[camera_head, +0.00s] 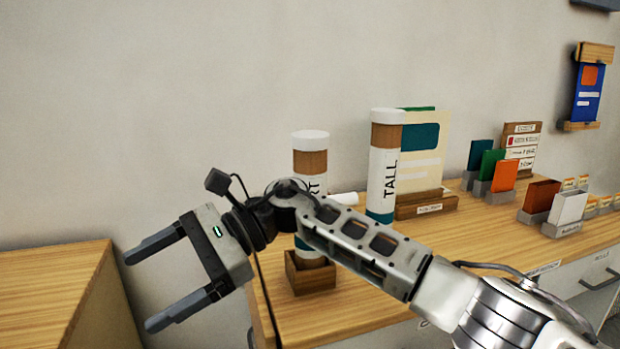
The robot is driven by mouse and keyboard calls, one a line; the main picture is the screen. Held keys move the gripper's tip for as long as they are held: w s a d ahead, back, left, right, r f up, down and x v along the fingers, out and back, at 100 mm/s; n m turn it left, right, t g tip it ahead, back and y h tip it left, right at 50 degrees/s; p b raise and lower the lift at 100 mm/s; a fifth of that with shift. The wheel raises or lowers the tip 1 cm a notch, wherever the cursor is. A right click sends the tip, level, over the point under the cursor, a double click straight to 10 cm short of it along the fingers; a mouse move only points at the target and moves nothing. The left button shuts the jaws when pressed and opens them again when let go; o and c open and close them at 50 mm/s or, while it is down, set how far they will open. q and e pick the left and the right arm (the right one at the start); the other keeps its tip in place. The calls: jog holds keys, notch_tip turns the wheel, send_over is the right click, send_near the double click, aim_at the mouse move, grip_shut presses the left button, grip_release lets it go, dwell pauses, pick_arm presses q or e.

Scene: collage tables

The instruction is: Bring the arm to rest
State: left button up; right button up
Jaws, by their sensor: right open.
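My right gripper (157,285) is open and empty. Its two dark fingers point left, over the gap between the left table (60,285) and the longer table (480,250). My right arm (365,245) comes in from the lower right and reaches across the front of the longer table. It hides part of a shorter tube (311,160), which stands upright in a wooden holder (312,275). My left gripper is not in view.
A tube marked TALL (383,160) stands upright behind my arm. A card (428,150) stands in a wooden rack (425,203). Several coloured cards stand in grey holders at the right. A blue sign (587,95) hangs on the wall. The left table's visible top is bare.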

jog(key=w+d+f+n+t, duration=0.1)
jog(key=d+f+n+t, duration=0.4)
jog(key=n+t, duration=0.3)
jog(key=w+d+f+n+t, duration=0.2)
jog(key=d+f+n+t, duration=0.4)
jog(key=n+t, duration=0.2)
jog(key=w+d+f+n+t, duration=0.1)
jog(key=d+f+n+t, duration=0.4)
jog(key=n+t, duration=0.3)
jog(key=shift+w+d+f+t+h, duration=0.2)
jog(key=shift+d+t+h, duration=0.2)
jog(key=shift+d+t, duration=0.2)
jog(key=s+d+f+m+g+h, duration=0.6)
jog(key=s+d+f+m+h, duration=0.2)
jog(key=s+d+f+m, duration=0.6)
notch_tip(320, 180, down, 4)
jog(key=shift+s+d+r+g, duration=0.25)
jog(key=shift+s+d, duration=0.45)
jog(key=shift+s, duration=0.5)
